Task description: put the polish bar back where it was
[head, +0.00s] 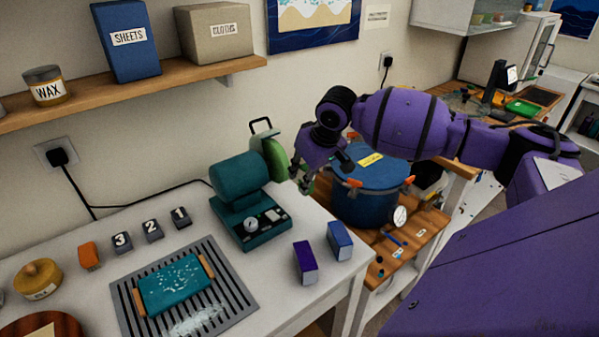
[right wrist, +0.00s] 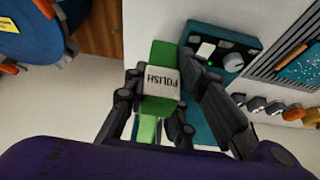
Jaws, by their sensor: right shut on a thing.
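The polish bar (right wrist: 163,54) is green with a pale band lettered POLISH, seen in the right wrist view. My right gripper (right wrist: 157,92) is shut on it, with a finger on each side of the band. In the head view my right gripper (head: 304,184) points down over the back right part of the white bench, right of the teal buffing machine (head: 238,184). The bar is mostly hidden there by the fingers. A purple bar (head: 304,264) and a blue bar (head: 340,241) stand at the bench's right end. My left gripper is out of view.
A blue pressure pot (head: 365,205) stands on the wooden bench just right of the gripper. A slotted grey mat (head: 228,292) holds a teal tray (head: 174,287). Numbered blocks (head: 152,231) and an orange block (head: 89,256) sit behind it. Some bench lies clear around the two bars.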

